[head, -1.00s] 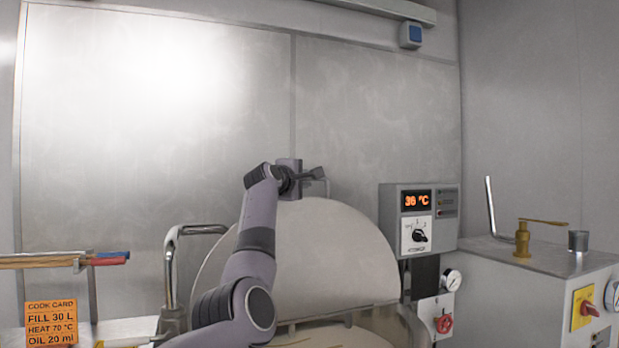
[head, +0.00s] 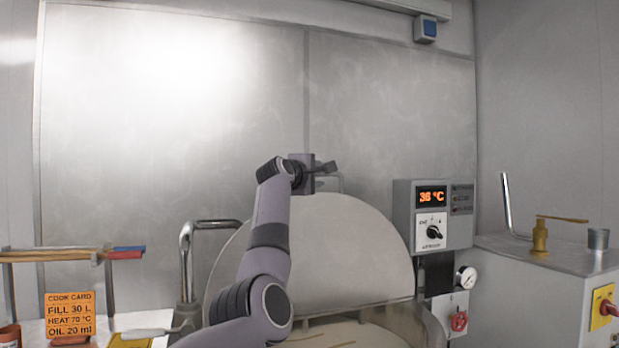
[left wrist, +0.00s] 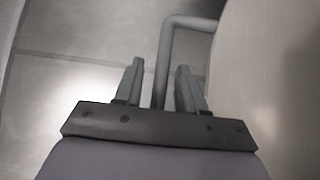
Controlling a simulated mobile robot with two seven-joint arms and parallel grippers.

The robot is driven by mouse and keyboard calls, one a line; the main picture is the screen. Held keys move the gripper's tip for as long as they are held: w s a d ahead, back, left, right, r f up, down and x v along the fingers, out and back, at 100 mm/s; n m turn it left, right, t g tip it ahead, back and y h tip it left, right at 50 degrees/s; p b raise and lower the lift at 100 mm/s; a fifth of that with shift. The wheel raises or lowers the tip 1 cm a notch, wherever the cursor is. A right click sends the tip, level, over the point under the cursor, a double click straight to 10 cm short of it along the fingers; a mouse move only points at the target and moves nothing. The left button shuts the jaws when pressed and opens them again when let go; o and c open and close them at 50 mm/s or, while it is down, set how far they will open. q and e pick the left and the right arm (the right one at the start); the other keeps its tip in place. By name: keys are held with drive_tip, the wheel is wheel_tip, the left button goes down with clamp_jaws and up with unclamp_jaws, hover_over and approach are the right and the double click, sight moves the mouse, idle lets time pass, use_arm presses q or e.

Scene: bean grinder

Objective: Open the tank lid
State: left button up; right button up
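The tank lid (head: 318,255) is a large pale grey metal disc, raised and standing steeply tilted above the tank (head: 350,332). Its bent-bar handle (left wrist: 162,60) shows in the left wrist view, running between my left gripper's two fingers (left wrist: 160,80). The fingers are apart, with a visible gap on both sides of the bar. In the head view my left gripper (head: 325,168) is at the lid's top edge, and my arm covers the lid's left part. My right gripper is in neither view.
A control box (head: 432,215) reading 36 °C stands right of the lid, above a gauge (head: 466,277) and a red knob (head: 459,321). A bent metal pipe (head: 187,255) rises at left, near an orange cook card (head: 70,315). A steel cabinet (head: 520,285) stands at far right.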

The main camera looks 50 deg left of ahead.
use_arm(q)
drive_tip(key=shift+s+d+f+b, duration=0.2)
drive_tip(key=shift+s+b, duration=0.1)
drive_tip(key=shift+s, duration=0.05)
drive_tip(key=b+v, duration=0.3)
drive_tip(key=v, duration=0.2)
drive_tip(key=shift+s+d+r, duration=0.15)
drive_tip(key=shift+s, duration=0.25)
